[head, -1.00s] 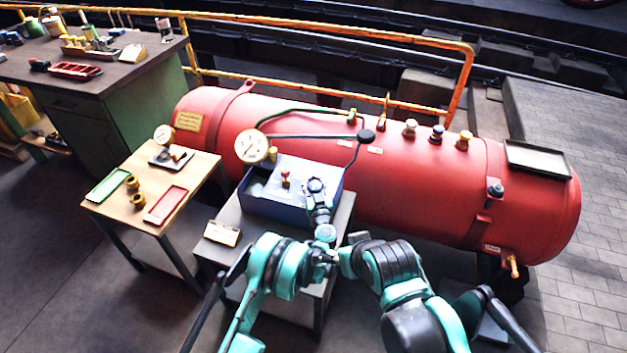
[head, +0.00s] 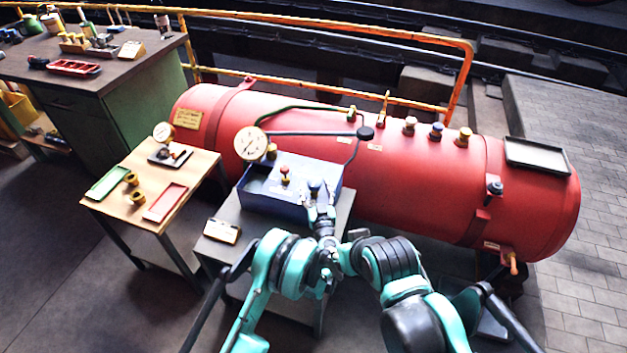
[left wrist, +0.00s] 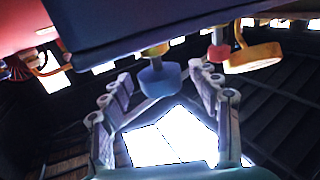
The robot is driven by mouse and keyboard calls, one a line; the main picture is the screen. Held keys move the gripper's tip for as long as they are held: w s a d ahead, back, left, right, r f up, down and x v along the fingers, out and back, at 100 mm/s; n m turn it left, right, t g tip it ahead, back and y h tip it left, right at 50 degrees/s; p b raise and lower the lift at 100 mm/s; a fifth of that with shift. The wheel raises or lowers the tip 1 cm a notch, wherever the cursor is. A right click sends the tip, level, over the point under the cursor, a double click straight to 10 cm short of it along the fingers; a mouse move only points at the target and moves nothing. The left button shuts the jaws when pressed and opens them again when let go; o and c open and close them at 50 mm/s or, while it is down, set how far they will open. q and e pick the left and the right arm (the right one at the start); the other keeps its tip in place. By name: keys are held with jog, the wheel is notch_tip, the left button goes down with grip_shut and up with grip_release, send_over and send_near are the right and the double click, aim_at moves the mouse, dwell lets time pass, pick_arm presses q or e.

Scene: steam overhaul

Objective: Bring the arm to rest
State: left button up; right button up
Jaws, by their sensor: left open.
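My left gripper (head: 319,207) is open at the front edge of the blue box on the grey stand, just below a blue knob (head: 315,186). In the left wrist view the two fingers of the gripper (left wrist: 161,88) are spread, with the blue knob (left wrist: 158,76) showing between their tips. I see no finger closed on it; whether one touches it I cannot tell. A red knob (head: 285,169) with a yellow collar stands in the box to the left. My left arm (head: 285,262) is bent in front of the stand. My right gripper does not show.
The blue box (head: 268,208) sits on the grey stand (head: 337,225). The red boiler (head: 420,170) lies close behind it. A pressure gauge (head: 250,143) rises at the box's left. A wooden table (head: 120,208) with trays stands left. A small sign (head: 222,231) lies on the stand.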

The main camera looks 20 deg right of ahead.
pick_arm(q)
jog(key=shift+s+a, duration=0.15)
jog(key=shift+s, duration=0.8)
